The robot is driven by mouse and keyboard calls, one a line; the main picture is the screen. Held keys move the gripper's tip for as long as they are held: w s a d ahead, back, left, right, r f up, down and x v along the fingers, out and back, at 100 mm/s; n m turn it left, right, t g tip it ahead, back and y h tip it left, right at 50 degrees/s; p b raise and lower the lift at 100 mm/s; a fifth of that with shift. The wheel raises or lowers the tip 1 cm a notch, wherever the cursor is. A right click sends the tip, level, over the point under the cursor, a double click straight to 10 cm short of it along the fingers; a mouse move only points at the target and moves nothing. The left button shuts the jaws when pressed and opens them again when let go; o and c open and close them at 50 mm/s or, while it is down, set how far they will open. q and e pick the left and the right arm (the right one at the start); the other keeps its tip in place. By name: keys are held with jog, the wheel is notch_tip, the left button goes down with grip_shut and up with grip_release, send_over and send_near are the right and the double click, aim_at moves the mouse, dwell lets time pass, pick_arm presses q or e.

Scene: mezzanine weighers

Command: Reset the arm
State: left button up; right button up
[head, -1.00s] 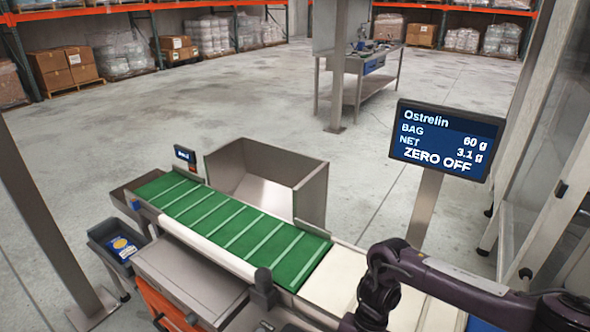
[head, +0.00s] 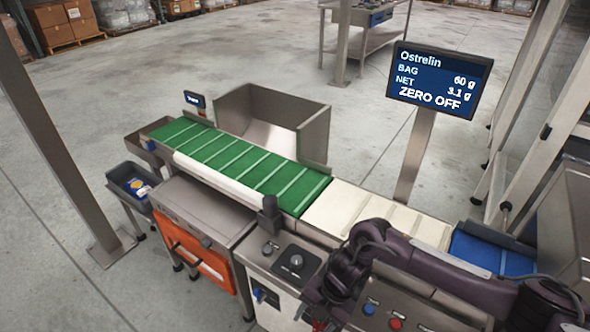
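My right arm (head: 440,262), dark purple, comes in from the lower right and bends down at its dark joint in front of the pale belt. Its far end (head: 322,312) reaches the bottom edge, where I cannot make out the fingers or whether they hold anything. My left arm and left gripper are not in view. The display (head: 436,78) on a post reads Ostrelin, BAG 60 g, NET 3.1 g, ZERO OFF.
A green ribbed belt (head: 240,163) leads to a pale belt (head: 372,212) and a blue one (head: 490,252). An open metal hopper (head: 312,130) stands behind. A control box (head: 290,262) with knobs is in front. A grey bin (head: 113,182) holds a blue-and-yellow packet (head: 137,187).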

jog(key=s+a+r+m+t+y, duration=0.1)
jog(key=a+r+m+t+y, duration=0.15)
jog(key=a, duration=0.45)
jog(key=s+a+r+m+t+y, duration=0.1)
jog(key=a+r+m+t+y, duration=0.2)
jog(key=a, duration=0.4)
notch_tip(320, 180, up, 6)
jog(key=w+d+m+t+h, duration=0.2)
jog(key=d+m+t, duration=0.1)
jog(key=m, duration=0.3)
jog(key=s+d+f+m+g+h, duration=0.1)
jog(key=s+d+m+h, duration=0.35)
jog(key=d+m, duration=0.6)
jog(key=s+d+f+m+g+h, duration=0.1)
jog(key=s+d+m+g+h, duration=0.35)
jog(key=d, duration=1.15)
notch_tip(320, 180, down, 28)
jog(key=s+t+y, duration=0.1)
jog(key=s+y, duration=0.1)
jog(key=s, duration=0.1)
jog(key=s+d+f, duration=0.3)
jog(key=s+f, duration=1.6)
jog(key=shift+s+d+f+m+g+h, duration=0.15)
jog(key=shift+s+m+g+h, duration=0.15)
jog(key=shift+m+g+h, duration=0.1)
